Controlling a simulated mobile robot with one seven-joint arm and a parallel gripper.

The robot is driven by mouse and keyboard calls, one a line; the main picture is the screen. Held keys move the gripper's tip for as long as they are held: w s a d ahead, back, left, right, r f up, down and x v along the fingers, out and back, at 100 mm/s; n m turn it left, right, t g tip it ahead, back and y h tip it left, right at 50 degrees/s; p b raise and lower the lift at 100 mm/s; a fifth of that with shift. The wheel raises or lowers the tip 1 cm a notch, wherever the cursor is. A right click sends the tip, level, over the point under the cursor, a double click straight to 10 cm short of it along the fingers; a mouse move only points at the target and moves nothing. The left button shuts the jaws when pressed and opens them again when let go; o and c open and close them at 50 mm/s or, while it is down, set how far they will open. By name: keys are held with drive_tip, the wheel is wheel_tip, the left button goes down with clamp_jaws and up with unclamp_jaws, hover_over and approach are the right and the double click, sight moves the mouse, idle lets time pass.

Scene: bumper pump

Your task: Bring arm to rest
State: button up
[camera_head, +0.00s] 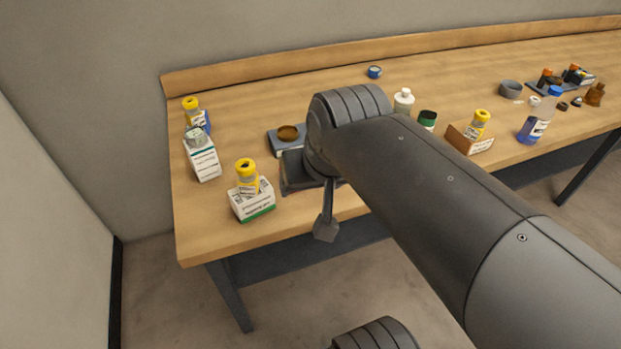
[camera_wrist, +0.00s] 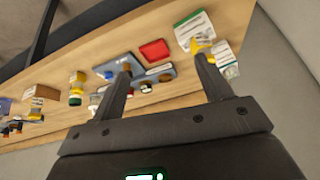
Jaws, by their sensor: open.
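My arm (camera_head: 430,180) reaches from the lower right of the head view over the front of the wooden table (camera_head: 235,225). In the wrist view my gripper (camera_wrist: 163,66) has its two fingers wide apart, with nothing held between them. The fingers are over the table, and a red square item (camera_wrist: 154,49) and a blue-grey tray (camera_wrist: 158,72) show beyond the gap. The right finger partly covers a yellow-capped bottle (camera_wrist: 200,44). In the head view the arm hides much of the gripper and part of the table behind it.
A yellow-capped bottle and a white box (camera_head: 251,203) stand near the front left edge. Another box (camera_head: 203,160) is behind them. Walls close the left and back.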

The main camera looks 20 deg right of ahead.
drive_tip(key=shift+s+d+f+n, duration=0.2)
drive_tip(key=shift+s+f+n, duration=0.55)
drive_tip(key=shift+s, duration=0.15)
idle(0.7)
